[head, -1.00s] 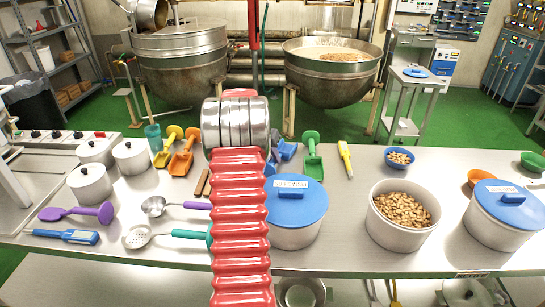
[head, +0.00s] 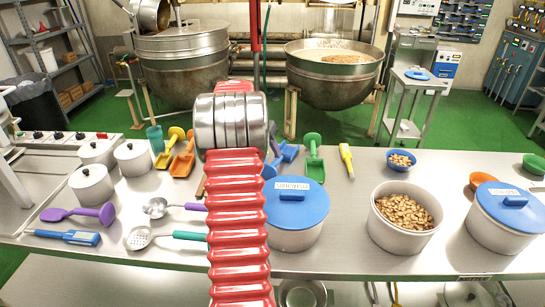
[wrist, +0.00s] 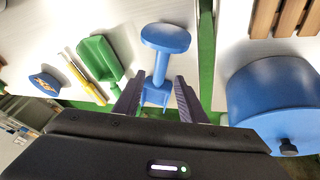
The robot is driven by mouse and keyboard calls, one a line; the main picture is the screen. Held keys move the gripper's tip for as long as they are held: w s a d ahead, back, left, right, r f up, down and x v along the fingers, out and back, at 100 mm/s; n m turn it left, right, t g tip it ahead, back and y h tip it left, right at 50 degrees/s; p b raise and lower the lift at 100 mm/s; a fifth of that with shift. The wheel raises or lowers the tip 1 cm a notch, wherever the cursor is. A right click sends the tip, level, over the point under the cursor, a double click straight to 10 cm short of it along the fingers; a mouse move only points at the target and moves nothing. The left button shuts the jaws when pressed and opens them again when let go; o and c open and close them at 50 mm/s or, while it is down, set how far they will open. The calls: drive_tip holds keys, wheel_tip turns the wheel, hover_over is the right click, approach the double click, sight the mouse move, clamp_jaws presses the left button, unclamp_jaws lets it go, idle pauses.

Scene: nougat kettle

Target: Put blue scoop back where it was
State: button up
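The blue scoop (head: 288,152) is at the middle of the steel table in the head view, partly hidden behind my red arm. In the wrist view the scoop (wrist: 160,65) points up the picture, its wide rounded end at the top. Its narrow stem and lower end lie between the fingers of my gripper (wrist: 157,88). The fingers stand apart on either side, with small gaps visible; I see no clear contact. My gripper is hidden behind the arm in the head view.
A green scoop (head: 314,160) and a yellow-handled tool (head: 346,160) lie to the right. A blue-lidded pot (head: 295,235) stands in front. Orange (head: 183,160) and yellow (head: 167,150) scoops lie left.

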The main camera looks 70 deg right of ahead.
drive_tip(key=v, duration=0.7)
idle(0.7)
drive_tip(key=w+a+r+n+t, duration=0.2)
drive_tip(key=w+a+r+n, duration=0.15)
drive_tip(key=w+a, duration=0.65)
drive_tip(key=w+a+r+n+t, duration=0.25)
drive_tip(key=w+a+r, duration=0.3)
drive_tip(key=a, duration=0.95)
drive_tip(key=w+a+r+n+t, duration=0.1)
drive_tip(key=a+n, duration=0.2)
drive_tip(key=a, duration=0.6)
drive_tip(key=w+a+n+t, duration=0.1)
drive_tip(key=w+a+n, duration=0.1)
drive_tip(key=a, duration=0.6)
drive_tip(key=s+a+f+n+y, duration=0.1)
drive_tip(key=s+a+n, duration=0.1)
drive_tip(key=a, duration=0.6)
drive_tip(key=s+a+f+n+t+y, duration=0.1)
drive_tip(key=s+a+f+n+y, duration=0.1)
drive_tip(key=s+a, duration=0.3)
drive_tip(key=s+a+f+n+t+y, duration=0.1)
drive_tip(key=s+a+n, duration=0.2)
drive_tip(key=a, duration=0.8)
drive_tip(key=shift+s+a+f+n, duration=0.2)
drive_tip(key=shift+f+n, duration=0.2)
drive_tip(key=shift+n, duration=0.3)
